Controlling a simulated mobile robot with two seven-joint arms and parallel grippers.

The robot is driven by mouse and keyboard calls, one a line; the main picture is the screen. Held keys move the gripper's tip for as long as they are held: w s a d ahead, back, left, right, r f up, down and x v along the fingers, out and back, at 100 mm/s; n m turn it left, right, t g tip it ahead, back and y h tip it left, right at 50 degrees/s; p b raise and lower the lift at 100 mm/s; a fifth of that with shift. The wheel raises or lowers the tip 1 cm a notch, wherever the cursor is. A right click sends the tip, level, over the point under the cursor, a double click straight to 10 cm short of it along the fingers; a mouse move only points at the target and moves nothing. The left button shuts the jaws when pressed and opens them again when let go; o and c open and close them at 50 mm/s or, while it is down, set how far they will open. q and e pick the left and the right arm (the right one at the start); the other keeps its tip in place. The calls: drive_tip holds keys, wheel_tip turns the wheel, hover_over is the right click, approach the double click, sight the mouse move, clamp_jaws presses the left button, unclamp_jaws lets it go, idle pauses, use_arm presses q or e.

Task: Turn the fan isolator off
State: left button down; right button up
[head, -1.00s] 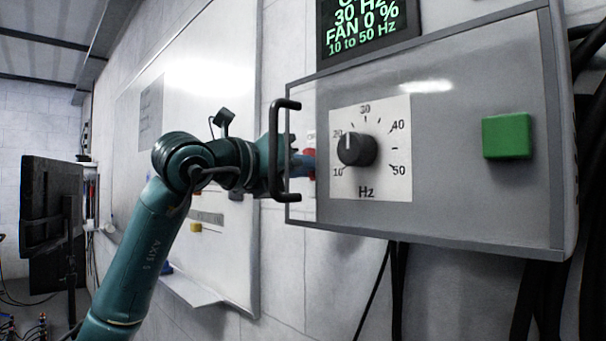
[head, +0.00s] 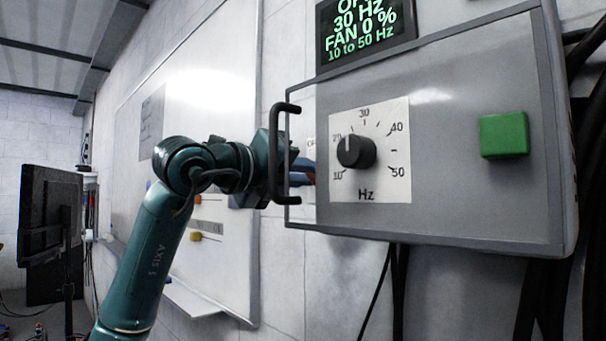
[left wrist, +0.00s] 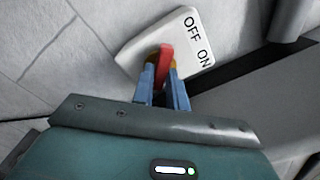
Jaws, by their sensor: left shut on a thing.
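The fan isolator is a white plate (left wrist: 140,45) on the wall, with OFF and ON printed along one side and a red handle (left wrist: 165,62). In the left wrist view the blue fingers of my left gripper (left wrist: 164,82) are on both sides of the red handle and shut on it. I cannot tell for sure which label the handle points to. In the head view my left gripper (head: 303,172) is at the wall behind the left edge of the grey cabinet. There the plate is mostly hidden, with only a bit of its label showing. My right gripper is not in view.
The grey cabinet (head: 455,150) has a black bar handle (head: 277,155) close to my left gripper. It carries a Hz knob (head: 356,151) and a green button (head: 504,135). A display (head: 365,35) reads FAN 0 %. A whiteboard (head: 215,90) hangs behind my arm.

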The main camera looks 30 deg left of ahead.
use_arm(q)
drive_tip(key=c, duration=1.4)
unclamp_jaws()
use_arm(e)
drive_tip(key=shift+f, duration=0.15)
use_arm(q)
drive_tip(key=b+v, duration=0.2)
drive_tip(key=v, duration=1.1)
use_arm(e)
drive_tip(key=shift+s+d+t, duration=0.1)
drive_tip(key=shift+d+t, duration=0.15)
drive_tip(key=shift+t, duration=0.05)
use_arm(q)
drive_tip(key=shift+a, duration=0.1)
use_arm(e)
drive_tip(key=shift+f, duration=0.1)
